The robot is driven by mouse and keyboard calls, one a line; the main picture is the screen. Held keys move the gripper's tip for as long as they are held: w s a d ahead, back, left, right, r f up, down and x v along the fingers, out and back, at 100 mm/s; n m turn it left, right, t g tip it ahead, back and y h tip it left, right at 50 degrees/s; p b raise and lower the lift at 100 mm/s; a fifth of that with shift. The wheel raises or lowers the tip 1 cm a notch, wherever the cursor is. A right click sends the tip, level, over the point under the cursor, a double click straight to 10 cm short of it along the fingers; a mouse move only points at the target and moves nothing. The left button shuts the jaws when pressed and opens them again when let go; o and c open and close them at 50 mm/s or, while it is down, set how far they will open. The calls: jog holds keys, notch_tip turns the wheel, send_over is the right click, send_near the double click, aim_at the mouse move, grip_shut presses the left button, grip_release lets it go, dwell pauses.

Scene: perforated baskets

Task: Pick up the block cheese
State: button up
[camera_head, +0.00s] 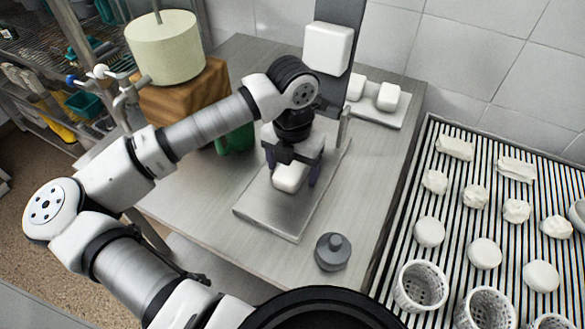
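A white block (288,179), which looks like the block cheese, is on or just above a flat grey metal plate on the bench. My gripper (291,177) points down over it, with one dark finger on each side of the block. The fingers are spread about as wide as the block. I cannot tell whether they touch it or whether the block is lifted. The gripper body hides the top and back of the block.
A metal upright with a white box (328,48) stands behind the plate (275,212). More white blocks (388,97) lie at the back right. A grey lidded weight (333,251) stands in front. A slatted rack with white pieces and perforated baskets (421,287) is at right. A green mug (236,139) stands left.

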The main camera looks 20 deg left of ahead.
jog(key=c, duration=1.2)
jog(key=shift+o, duration=0.2)
